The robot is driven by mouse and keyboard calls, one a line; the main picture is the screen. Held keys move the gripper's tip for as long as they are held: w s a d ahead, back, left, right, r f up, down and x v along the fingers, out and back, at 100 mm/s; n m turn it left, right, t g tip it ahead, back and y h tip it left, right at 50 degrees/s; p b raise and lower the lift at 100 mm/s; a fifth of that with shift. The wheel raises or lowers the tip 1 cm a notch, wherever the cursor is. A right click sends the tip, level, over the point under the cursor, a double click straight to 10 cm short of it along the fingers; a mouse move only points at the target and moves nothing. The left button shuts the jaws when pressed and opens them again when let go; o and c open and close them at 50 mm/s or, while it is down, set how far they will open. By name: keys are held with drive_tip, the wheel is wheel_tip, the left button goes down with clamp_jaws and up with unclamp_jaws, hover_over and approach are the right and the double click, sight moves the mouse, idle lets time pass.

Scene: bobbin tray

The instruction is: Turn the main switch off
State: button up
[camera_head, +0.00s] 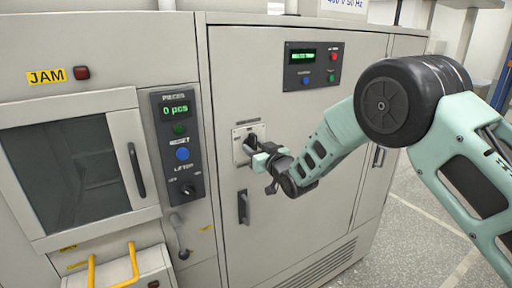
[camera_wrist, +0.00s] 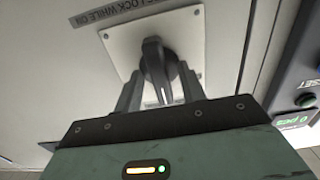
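The main switch is a black rotary handle (camera_wrist: 158,66) on a pale square plate (camera_wrist: 117,42), fixed to the grey cabinet door. In the head view, its plate (camera_head: 238,152) is partly behind my gripper (camera_head: 262,158). In the wrist view, my gripper (camera_wrist: 160,80) has its two fingers apart, one on each side of the handle. I see narrow gaps between fingers and handle, so it looks open and not clamped. The handle's white-marked end points toward the gripper body in the wrist view. Its exact position among the plate's markings is unreadable.
A door handle (camera_head: 243,207) sits below the switch. A control panel (camera_head: 313,66) with lit display and buttons is above right. A panel (camera_head: 179,146) reading "0 pcs" with buttons and a knob is to the left, beside a windowed door (camera_head: 68,172). Clear floor lies right.

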clamp_jaws()
drive_tip(key=shift+f+b, duration=0.15)
drive_tip(key=shift+b, duration=0.45)
drive_tip(key=n+b, duration=1.6)
drive_tip(key=b, duration=1.1)
drive_tip(key=shift+f+n, duration=0.1)
drive_tip(key=shift+n, duration=0.2)
drive_tip(key=shift+n+b, duration=0.7)
drive_tip(key=shift+b, duration=0.15)
drive_tip(key=shift+r, duration=0.2)
